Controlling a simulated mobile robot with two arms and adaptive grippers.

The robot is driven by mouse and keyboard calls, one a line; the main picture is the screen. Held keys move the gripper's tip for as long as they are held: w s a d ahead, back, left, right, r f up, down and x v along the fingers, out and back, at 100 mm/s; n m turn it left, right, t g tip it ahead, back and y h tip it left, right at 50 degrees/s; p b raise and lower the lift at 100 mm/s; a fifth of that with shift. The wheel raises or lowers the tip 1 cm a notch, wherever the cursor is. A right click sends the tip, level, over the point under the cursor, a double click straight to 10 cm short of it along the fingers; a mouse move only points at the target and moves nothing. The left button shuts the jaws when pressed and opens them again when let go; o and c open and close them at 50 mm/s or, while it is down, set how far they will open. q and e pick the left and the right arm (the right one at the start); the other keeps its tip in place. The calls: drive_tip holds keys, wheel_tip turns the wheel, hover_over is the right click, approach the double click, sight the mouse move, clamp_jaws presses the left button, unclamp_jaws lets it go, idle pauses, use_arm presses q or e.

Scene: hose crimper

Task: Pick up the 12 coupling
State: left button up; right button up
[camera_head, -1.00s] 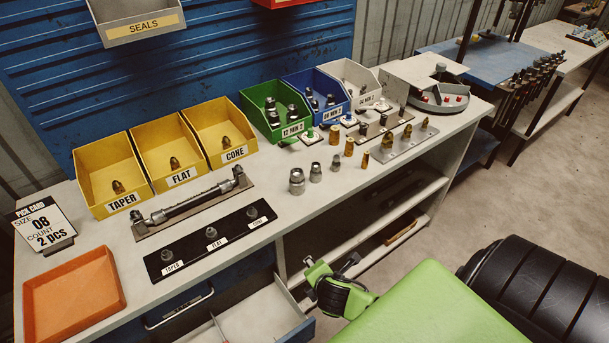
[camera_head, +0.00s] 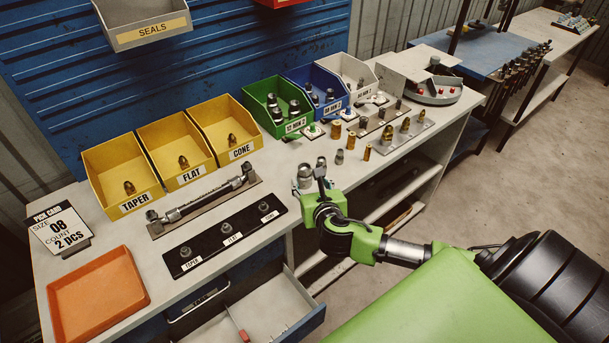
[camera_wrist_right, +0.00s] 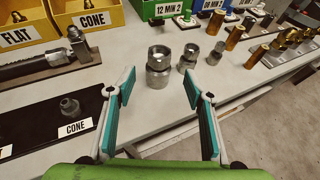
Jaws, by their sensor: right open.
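Several silver metal couplings stand upright on the bench. The largest silver coupling (camera_head: 304,176) is at the left end of the group, just beyond my right gripper (camera_head: 318,188) in the head view. In the right wrist view the largest coupling (camera_wrist_right: 158,68) stands ahead of the fingertips, apart from them. Two smaller silver couplings (camera_wrist_right: 188,56) (camera_wrist_right: 215,53) stand to its right. No size mark is readable on them. My right gripper (camera_wrist_right: 157,90) is open and empty, low over the bench edge. My left gripper is not in view.
A green bin (camera_head: 283,128) labelled 12 MIN 2 holds several fittings behind. A black board (camera_head: 205,252) with fittings lies to the left. Brass pieces (camera_head: 351,139) stand to the right. An open drawer (camera_head: 275,320) juts out below the bench.

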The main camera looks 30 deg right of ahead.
sight(306, 174)
drive_tip(key=shift+x, duration=0.8)
drive_tip(key=shift+w+d+p, duration=0.15)
drive_tip(key=shift+w+p, duration=0.15)
drive_tip(key=shift+w, duration=0.15)
drive_tip(key=x, duration=0.3)
drive_tip(key=shift+w+r+p, duration=0.15)
drive_tip(key=shift+w+p, duration=0.05)
drive_tip(key=shift+p, duration=0.2)
drive_tip(key=shift+w+d+f, duration=0.2)
drive_tip(key=shift+w+f, duration=0.05)
drive_tip(key=shift+w, duration=0.25)
drive_tip(key=c, duration=1.3)
